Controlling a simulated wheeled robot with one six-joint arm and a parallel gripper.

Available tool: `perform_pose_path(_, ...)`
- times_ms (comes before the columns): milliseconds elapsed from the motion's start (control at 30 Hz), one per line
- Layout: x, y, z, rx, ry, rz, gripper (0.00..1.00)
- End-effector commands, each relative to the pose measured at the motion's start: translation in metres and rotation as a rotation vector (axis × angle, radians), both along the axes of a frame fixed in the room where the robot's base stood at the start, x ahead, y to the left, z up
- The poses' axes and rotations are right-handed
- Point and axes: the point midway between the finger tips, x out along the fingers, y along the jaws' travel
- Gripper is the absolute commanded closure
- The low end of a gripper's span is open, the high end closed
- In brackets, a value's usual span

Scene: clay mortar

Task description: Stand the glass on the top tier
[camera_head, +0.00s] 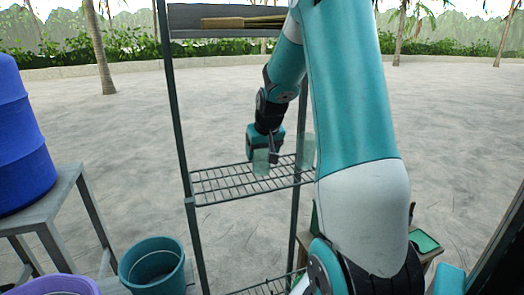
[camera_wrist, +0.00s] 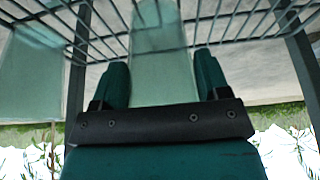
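A pale green see-through glass (camera_head: 261,168) is upright at the middle wire tier (camera_head: 215,190) of the shelf rack. My gripper (camera_head: 262,152) is at that glass, with the arm reaching in from above right. In the wrist view the glass (camera_wrist: 160,65) lies between the two dark green fingers of my gripper (camera_wrist: 162,80), filling most of the gap. I cannot tell whether the fingers press on it. A second similar glass (camera_head: 306,150) is just right of it, and at left in the wrist view (camera_wrist: 35,80). The top tier (camera_head: 220,33) is a grey board higher up.
Thin wooden slats (camera_head: 235,22) lie on the top tier. Dark rack posts (camera_head: 178,120) stand near the arm. A blue barrel (camera_head: 22,140) on a grey stand (camera_head: 65,190), a teal bucket (camera_head: 152,268) and a purple tub (camera_head: 55,286) are at left.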

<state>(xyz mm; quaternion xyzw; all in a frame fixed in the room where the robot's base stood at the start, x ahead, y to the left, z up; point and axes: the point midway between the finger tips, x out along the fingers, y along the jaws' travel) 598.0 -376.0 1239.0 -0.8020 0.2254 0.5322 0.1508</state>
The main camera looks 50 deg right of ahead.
Motion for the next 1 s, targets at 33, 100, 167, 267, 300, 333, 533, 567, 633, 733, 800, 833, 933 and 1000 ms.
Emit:
perform_pose_path(33,0.000,0.000,-0.001,0.001,0.001,0.000,0.22)
perform_pose_path(100,0.000,0.000,0.000,0.001,0.001,0.000,0.06)
perform_pose_path(167,0.000,0.000,0.000,0.001,0.001,0.000,0.06)
perform_pose_path(267,0.000,0.000,0.000,0.001,0.001,0.000,0.06)
perform_pose_path(300,0.000,0.000,0.000,0.001,0.001,0.000,0.06)
perform_pose_path(333,0.000,0.000,0.000,0.001,0.001,0.000,0.06)
perform_pose_path(533,-0.003,0.002,0.012,-0.002,-0.003,0.000,0.06)
perform_pose_path(567,-0.004,0.003,0.016,-0.002,-0.003,0.000,0.06)
perform_pose_path(633,-0.009,0.006,0.028,-0.003,-0.004,0.000,0.06)
perform_pose_path(733,-0.017,0.010,0.050,-0.004,-0.006,0.000,0.06)
perform_pose_path(800,-0.022,0.014,0.064,-0.003,-0.005,0.000,0.06)
perform_pose_path(833,-0.024,0.015,0.070,-0.003,-0.005,0.000,0.06)
perform_pose_path(933,-0.031,0.019,0.088,-0.003,-0.003,0.000,0.06)
perform_pose_path(1000,-0.034,0.021,0.098,-0.002,-0.003,0.000,0.06)
